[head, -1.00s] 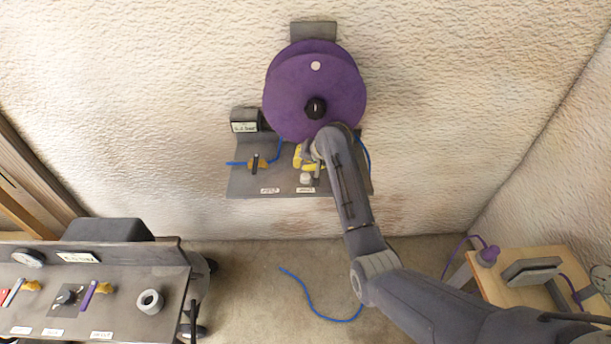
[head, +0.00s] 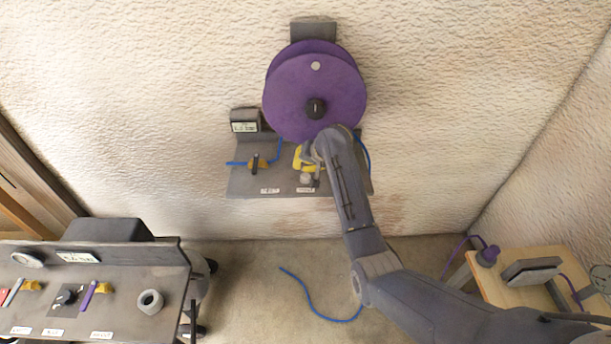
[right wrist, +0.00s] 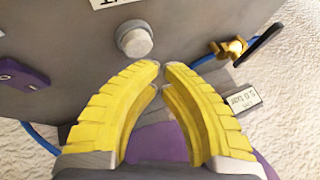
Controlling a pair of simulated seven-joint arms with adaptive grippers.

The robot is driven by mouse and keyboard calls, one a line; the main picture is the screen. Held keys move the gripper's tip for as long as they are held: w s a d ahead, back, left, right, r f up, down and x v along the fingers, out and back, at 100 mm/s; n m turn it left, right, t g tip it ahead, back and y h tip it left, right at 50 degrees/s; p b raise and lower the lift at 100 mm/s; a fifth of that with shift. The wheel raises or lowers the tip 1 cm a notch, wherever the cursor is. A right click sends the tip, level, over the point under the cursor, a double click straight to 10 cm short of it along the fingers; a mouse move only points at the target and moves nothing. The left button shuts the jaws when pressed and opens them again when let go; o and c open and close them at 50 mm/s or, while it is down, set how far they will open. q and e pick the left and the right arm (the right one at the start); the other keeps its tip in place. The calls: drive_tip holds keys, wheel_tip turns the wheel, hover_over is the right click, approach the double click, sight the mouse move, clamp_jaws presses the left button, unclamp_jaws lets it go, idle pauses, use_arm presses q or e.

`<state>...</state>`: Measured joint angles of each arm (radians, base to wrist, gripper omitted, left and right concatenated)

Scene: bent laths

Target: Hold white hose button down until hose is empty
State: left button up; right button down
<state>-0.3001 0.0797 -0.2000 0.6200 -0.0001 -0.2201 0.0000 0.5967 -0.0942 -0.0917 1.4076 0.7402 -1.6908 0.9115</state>
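The white hose button (head: 305,180) is a round pale knob on the grey wall panel (head: 243,184), below the purple reel. In the right wrist view the button (right wrist: 133,39) shows just beyond my yellow fingertips, with a gap between. My right gripper (head: 304,164) is just above the button in the head view. Its fingertips (right wrist: 161,68) nearly meet, with nothing between them. A blue hose (head: 318,310) lies curved on the floor, and blue lengths also show at the panel. My left gripper is out of view.
The purple reel (head: 290,92) hangs on the wall above my right gripper. A valve with a dark handle (head: 255,163) sits left of the button. A grey console (head: 125,290) stands at lower left, a wooden table (head: 508,290) at lower right.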

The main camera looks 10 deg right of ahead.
drive_tip(key=shift+f, duration=0.2)
idle(0.6)
drive_tip(key=shift+f, duration=0.25)
drive_tip(key=shift+f, duration=0.55)
idle(1.6)
drive_tip(key=shift+r, duration=0.25)
idle(2.1)
drive_tip(key=shift+r, duration=0.75)
drive_tip(key=shift+r, duration=2.5)
